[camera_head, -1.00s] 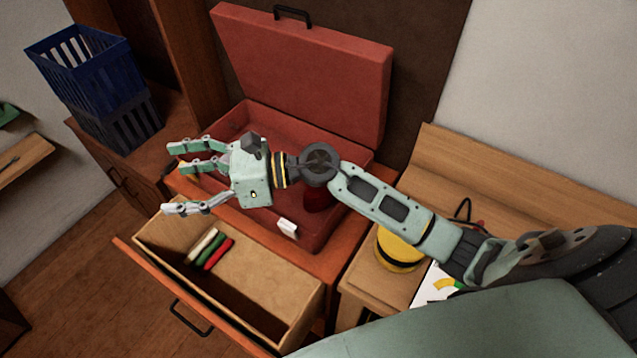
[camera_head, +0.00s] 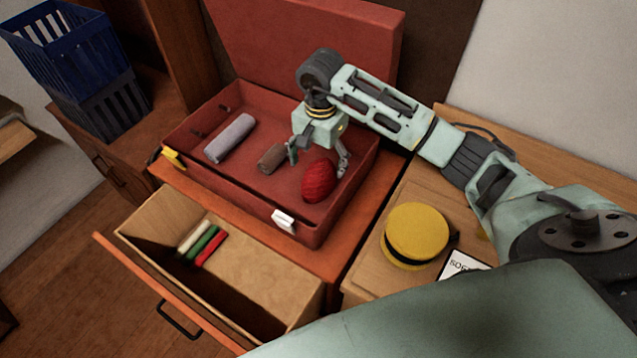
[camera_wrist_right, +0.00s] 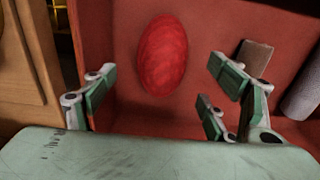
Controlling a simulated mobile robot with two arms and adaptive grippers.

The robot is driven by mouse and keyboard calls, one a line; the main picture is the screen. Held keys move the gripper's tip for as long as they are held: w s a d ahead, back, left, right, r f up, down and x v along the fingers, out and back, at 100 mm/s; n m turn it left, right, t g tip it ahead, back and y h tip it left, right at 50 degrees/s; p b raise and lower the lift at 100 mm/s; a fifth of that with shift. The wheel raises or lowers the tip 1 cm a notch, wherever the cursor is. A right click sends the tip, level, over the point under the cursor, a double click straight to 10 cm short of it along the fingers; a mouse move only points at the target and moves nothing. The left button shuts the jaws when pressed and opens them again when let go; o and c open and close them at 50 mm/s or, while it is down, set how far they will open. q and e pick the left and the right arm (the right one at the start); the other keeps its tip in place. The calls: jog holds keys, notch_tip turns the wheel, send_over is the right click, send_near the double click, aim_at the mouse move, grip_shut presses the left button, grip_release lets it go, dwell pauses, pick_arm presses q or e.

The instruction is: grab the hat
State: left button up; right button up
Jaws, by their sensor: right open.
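A yellow hat with a black band (camera_head: 416,234) rests on the wooden surface to the right of the red suitcase. My right gripper (camera_head: 318,158) is open and empty, pointing down over the open suitcase, to the left of the hat. In the right wrist view its spread fingers (camera_wrist_right: 165,105) have a red oval object (camera_wrist_right: 163,55) beyond and between them, with no clear contact. That red object also shows in the head view (camera_head: 319,181), lying in the suitcase. My left gripper is not in view.
The open suitcase (camera_head: 240,196) also holds a grey roll (camera_head: 230,138) and a small brown piece (camera_head: 271,158). An open drawer (camera_head: 150,215) with coloured rolls juts out below it. A blue crate (camera_head: 75,50) stands at the back left. A white printed card (camera_head: 462,264) lies near the hat.

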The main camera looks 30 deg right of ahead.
aim_at(320, 178)
jog(key=f+p, duration=0.3)
jog(key=f, duration=0.3)
jog(key=shift+a+f, duration=0.2)
jog(key=shift+d+f, duration=0.1)
jog(key=shift+f, duration=0.3)
jog(key=shift+c, duration=0.3)
jog(key=c, duration=1.2)
